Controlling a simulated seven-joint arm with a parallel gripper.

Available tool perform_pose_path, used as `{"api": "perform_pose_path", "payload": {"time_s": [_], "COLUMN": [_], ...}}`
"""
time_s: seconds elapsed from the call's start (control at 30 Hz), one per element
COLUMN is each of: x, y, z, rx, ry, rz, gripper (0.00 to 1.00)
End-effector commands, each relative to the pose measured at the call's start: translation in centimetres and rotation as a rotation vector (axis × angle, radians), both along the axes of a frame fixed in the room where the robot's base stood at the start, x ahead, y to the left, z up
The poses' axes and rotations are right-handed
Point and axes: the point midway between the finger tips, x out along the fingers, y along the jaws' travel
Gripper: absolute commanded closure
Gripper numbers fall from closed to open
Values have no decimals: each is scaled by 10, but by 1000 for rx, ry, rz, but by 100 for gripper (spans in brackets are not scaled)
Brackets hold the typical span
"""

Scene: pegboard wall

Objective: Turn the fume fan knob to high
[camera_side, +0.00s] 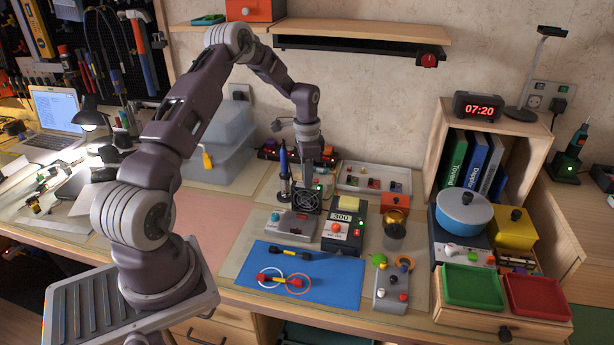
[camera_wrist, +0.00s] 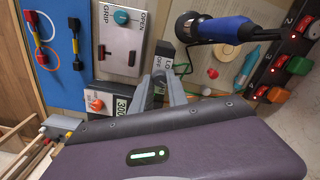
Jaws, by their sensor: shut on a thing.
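The fume fan (camera_side: 307,201), a small black box with a round grille, stands behind the soldering station in the side view. My gripper (camera_side: 311,181) reaches down onto its top from above. In the wrist view the grey fingers of my gripper (camera_wrist: 161,85) are closed together at the fan's dark label plate (camera_wrist: 165,65), where "LO" and "OFF" can be read. The fingers are shut on the fume fan knob, which is mostly hidden between them. Its pointer cannot be seen, so its setting cannot be told.
A blue-handled soldering iron (camera_wrist: 222,30) stands close beside the fingers; it also shows in its stand in the side view (camera_side: 283,162). The soldering station (camera_side: 343,227) and a grey box with a teal knob (camera_side: 291,223) stand in front. A power strip (camera_wrist: 290,55) lies behind.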

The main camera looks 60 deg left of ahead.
Motion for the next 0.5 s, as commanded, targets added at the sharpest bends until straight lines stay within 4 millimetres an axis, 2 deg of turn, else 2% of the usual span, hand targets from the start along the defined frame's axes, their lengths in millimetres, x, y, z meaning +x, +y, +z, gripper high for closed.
{"api": "perform_pose_path", "payload": {"time_s": [0.2, 0.5], "x": [0, -1], "y": [0, 0], "z": [1, 1], "rx": [-2, 0], "ry": [2, 2], "rz": [-110, -181], "gripper": [100, 100]}}
